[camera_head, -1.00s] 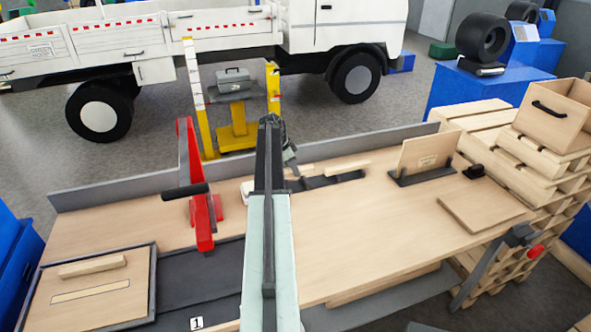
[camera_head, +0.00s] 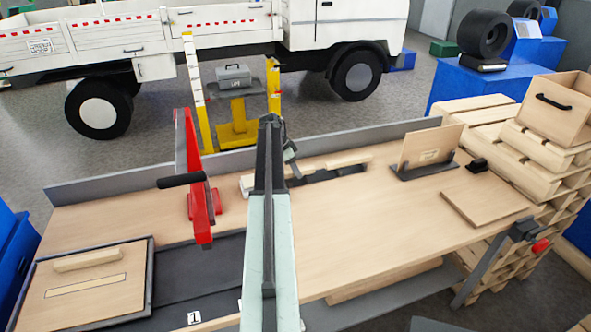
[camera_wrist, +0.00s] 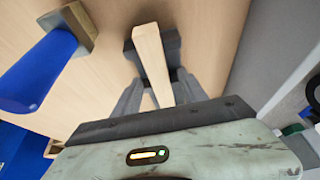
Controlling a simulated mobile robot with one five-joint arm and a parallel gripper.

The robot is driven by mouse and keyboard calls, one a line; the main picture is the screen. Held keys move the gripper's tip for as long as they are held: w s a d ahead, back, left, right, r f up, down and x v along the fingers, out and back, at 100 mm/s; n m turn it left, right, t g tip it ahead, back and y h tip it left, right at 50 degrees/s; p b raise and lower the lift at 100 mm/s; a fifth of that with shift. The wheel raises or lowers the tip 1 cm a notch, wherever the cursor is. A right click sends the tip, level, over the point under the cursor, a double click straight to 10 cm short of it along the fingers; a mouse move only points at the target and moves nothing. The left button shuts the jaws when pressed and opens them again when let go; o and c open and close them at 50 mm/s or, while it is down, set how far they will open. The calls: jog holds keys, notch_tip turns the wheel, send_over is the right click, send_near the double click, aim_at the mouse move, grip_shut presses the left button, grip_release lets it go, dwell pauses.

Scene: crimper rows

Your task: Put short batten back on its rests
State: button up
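The short batten, a pale wooden bar, lies in the middle of the wrist view (camera_wrist: 152,60). In the head view it shows to the right of my arm (camera_head: 348,161). A black rest (camera_wrist: 168,42) lies under or just behind its far end; I cannot tell whether they touch. My gripper (camera_wrist: 158,80) has its dark fingers on both sides of the batten, close against it, and appears shut on it. In the head view, my arm hides the batten's middle and most of the gripper.
A red clamp-like tool (camera_head: 200,205) with a black handle stands left of my arm. An upright wooden panel (camera_head: 430,148) and a flat board (camera_head: 486,195) are to the right. A blue-handled tool (camera_wrist: 38,68) is near the gripper. The front middle of the bench is clear.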

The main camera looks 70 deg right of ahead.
jog(key=p+v, duration=0.7)
jog(key=v, duration=0.1)
jog(key=shift+f, duration=0.1)
jog(key=shift+s, duration=0.2)
dwell(0.4)
